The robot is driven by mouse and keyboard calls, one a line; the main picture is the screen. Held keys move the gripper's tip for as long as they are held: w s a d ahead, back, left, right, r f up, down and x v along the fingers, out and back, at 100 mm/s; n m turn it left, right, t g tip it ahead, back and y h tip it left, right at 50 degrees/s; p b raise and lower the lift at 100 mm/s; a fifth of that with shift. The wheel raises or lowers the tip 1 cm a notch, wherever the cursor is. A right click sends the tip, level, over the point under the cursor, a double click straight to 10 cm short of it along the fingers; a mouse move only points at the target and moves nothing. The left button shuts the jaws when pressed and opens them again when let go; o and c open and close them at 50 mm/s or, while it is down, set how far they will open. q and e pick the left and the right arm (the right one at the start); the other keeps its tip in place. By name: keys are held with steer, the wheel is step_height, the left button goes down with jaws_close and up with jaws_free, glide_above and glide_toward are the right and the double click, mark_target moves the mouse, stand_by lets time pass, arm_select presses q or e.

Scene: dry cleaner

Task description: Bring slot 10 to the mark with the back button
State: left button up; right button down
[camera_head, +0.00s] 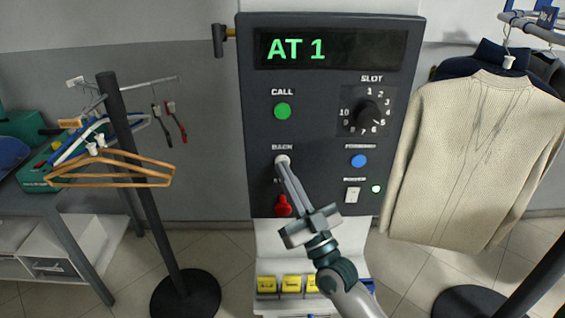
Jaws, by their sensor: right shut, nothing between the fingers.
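The dark control panel (325,80) stands upright in front of me. Its display (332,50) reads "AT 1" in green. My right gripper (283,162) is shut and empty, with its tips at the button under the BACK label (282,147). The fingers cover the button, so I cannot tell whether it is pressed in. A green CALL button (282,111) is above it. The slot dial (366,114) is at the upper right, with numbers around it. A blue FORWARD button (358,161) is at the right. My left gripper is not in view.
A red knob (283,206) sits just below the fingers. A cream sweater (465,160) hangs at the right. A stand with wooden hangers (115,180) is at the left.

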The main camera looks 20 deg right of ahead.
steer(key=shift+w, duration=0.25)
steer(key=shift+s, duration=0.2)
stand_by(0.5)
steer(key=shift+s+a+p, duration=0.2)
steer(key=shift+s+p, duration=0.15)
steer(key=shift+s, duration=0.3)
steer(key=s, duration=0.2)
steer(key=s+a+p, duration=0.1)
steer(key=s, duration=0.1)
steer(key=shift+s+a+p, duration=0.15)
steer(key=shift+s+p, duration=0.15)
steer(key=shift+s, duration=0.1)
